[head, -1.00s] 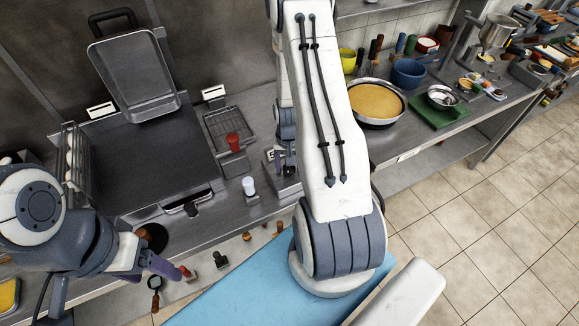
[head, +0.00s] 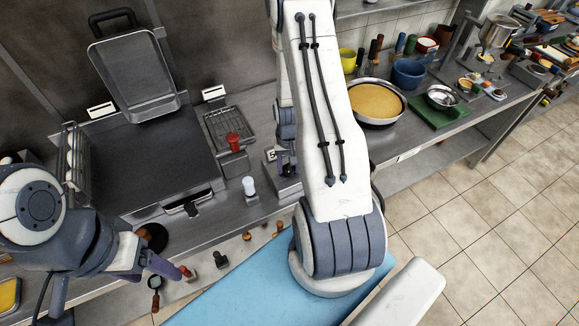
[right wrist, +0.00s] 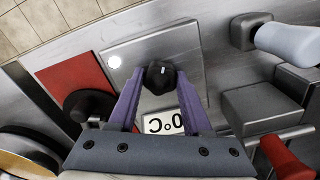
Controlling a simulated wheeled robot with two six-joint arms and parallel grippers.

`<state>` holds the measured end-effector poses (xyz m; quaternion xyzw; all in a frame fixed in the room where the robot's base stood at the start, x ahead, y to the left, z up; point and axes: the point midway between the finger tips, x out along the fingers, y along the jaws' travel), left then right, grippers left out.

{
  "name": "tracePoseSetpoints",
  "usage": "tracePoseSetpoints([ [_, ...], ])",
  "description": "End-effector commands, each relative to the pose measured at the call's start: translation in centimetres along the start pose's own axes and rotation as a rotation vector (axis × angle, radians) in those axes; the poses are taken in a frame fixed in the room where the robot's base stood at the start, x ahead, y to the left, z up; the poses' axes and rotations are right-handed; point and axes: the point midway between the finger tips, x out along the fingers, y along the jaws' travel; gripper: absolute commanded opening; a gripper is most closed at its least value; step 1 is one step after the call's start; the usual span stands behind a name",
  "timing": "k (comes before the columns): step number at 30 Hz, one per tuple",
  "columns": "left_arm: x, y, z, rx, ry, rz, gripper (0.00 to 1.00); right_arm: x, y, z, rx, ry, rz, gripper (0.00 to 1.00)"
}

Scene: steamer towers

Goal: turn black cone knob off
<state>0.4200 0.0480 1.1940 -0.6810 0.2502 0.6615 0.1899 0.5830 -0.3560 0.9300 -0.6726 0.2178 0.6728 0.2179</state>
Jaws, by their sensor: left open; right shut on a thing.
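The black cone knob (right wrist: 160,77) shows in the right wrist view, with a small white mark on its top, on a grey metal plate. The two purple fingers of my right gripper (right wrist: 158,84) are on either side of it and shut on it. In the head view my right gripper (head: 287,165) is partly covered by my own arm, and I cannot make out the knob there. My left gripper (head: 166,266) is open at the lower left, near the counter front.
A griddle (head: 150,165) with a raised press (head: 135,75) stands left of the knob's unit. A red-handled (head: 233,140) and a white-handled (head: 249,186) control stand close by. A red panel (right wrist: 75,80) and a round black part lie left of the knob in the wrist view.

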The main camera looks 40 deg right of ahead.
Motion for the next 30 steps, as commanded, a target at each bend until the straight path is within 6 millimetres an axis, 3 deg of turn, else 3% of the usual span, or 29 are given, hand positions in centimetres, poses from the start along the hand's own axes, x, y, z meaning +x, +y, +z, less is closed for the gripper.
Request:
tracePoseSetpoints([
  [6,-0.03,0.0,0.0,0.0,0.0,0.0,0.69,0.05,-0.04,0.01,-0.334,0.0,0.0,0.0],
  [10,-0.03,0.0,0.0,0.0,0.0,0.0,0.69,0.08,-0.05,0.01,-0.454,0.0,0.0,0.0],
  [30,0.0,0.0,0.0,0.0,0.0,0.0,0.69,0.15,-0.06,0.05,-0.477,-0.001,0.0,0.0],
])
